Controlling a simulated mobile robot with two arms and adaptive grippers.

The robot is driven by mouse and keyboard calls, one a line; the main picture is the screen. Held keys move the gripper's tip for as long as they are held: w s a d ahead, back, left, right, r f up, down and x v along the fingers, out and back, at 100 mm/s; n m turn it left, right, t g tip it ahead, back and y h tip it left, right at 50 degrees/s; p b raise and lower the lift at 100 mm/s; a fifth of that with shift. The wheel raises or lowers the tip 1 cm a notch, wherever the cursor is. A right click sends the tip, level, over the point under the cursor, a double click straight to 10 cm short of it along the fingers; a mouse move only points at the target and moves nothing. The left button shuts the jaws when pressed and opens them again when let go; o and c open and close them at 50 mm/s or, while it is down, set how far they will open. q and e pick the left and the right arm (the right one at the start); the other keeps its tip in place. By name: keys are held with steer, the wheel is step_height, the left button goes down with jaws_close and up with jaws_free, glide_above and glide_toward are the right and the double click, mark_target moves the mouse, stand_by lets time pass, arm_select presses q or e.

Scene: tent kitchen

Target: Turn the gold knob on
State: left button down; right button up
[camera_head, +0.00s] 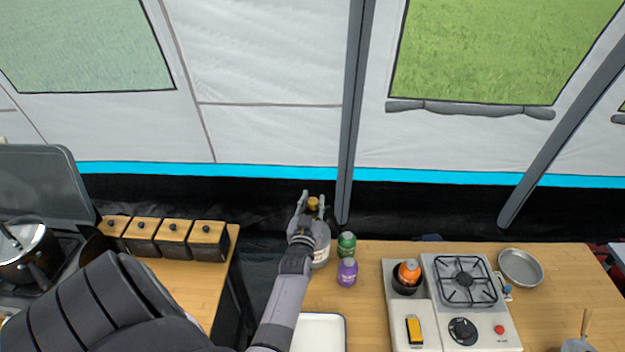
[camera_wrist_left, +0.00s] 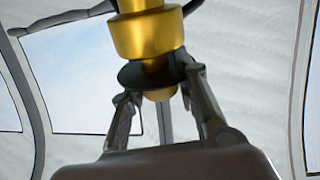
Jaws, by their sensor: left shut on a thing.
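The gold knob (camera_head: 313,203) sits at the top of a pale canister (camera_head: 322,250) at the back left corner of the right-hand wooden table. My left gripper (camera_head: 312,200) is at the knob, with one finger on each side of it. In the left wrist view the gold knob (camera_wrist_left: 150,35) is large and close, with a dark disc (camera_wrist_left: 150,72) below it. The left gripper's fingers (camera_wrist_left: 160,90) are closed on the knob's assembly; the exact contact is partly hidden. My right gripper is not in view.
A green can (camera_head: 346,246) and a purple can (camera_head: 347,272) stand just right of the canister. A white tray (camera_head: 318,334) lies in front. A camp stove (camera_head: 465,300) and a pan (camera_head: 520,267) are further right. Several wooden-lidded boxes (camera_head: 175,238) stand at left.

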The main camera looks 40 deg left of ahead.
arm_select(q)
steer(key=shift+w+r+n+y, duration=0.1)
steer(key=shift+r+n+y, duration=0.05)
steer(key=shift+n+y, duration=0.2)
stand_by(0.3)
steer(key=c, duration=1.2)
jaws_free()
steer(key=shift+c, duration=0.2)
